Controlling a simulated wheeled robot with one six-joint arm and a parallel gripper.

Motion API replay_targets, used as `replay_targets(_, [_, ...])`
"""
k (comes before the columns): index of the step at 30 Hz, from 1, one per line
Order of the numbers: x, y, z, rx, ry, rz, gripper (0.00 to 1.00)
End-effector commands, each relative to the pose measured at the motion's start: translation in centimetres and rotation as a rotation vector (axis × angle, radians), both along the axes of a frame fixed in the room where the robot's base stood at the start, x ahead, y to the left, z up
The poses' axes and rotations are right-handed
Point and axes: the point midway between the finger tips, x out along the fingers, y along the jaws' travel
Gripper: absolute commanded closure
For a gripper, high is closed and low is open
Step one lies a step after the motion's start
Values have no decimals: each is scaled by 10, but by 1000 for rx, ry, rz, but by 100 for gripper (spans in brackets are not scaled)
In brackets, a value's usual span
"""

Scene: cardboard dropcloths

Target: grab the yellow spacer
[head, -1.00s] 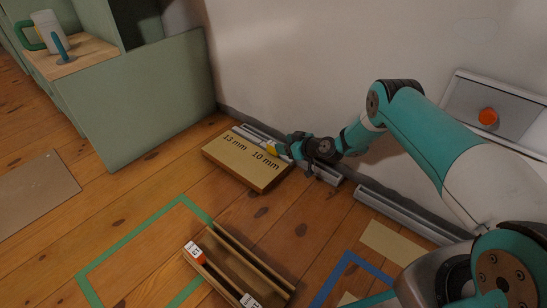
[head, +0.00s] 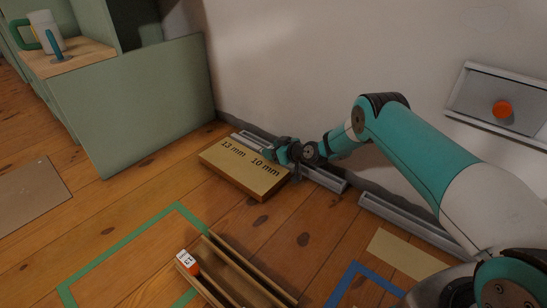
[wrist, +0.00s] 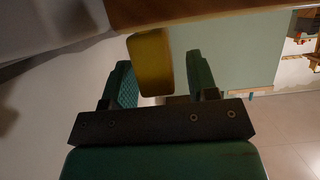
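The yellow spacer (wrist: 150,62) shows in the wrist view as a rounded yellow block between the two fingertips, nearer the left finger. A gap shows between it and the right finger. In the head view my gripper (head: 271,153) is low by the wall, at the back right edge of the wooden board (head: 236,175) marked "13 mm" and "10 mm". The gripper hides the spacer there. My gripper is open, with its fingers apart on either side of the spacer. I cannot tell whether the left finger touches it.
Grey rails (head: 400,221) run along the wall base. A wooden trough (head: 245,267) with an orange piece labelled 13 (head: 187,263) lies on the floor in front. A green cabinet (head: 140,105) stands left.

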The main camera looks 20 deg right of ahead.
Motion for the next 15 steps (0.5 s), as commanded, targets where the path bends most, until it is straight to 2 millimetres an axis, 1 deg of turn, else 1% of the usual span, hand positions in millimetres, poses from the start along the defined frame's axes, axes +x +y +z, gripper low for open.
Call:
replay_targets(1, [0,0,0,0,0,0,59])
replay_targets(2, [0,0,0,0,0,0,66])
replay_targets(3, [0,0,0,0,0,0,75])
replay_targets(6, [0,0,0,-1,1,0,96])
replay_targets(15, [0,0,1,-1,1,0,96])
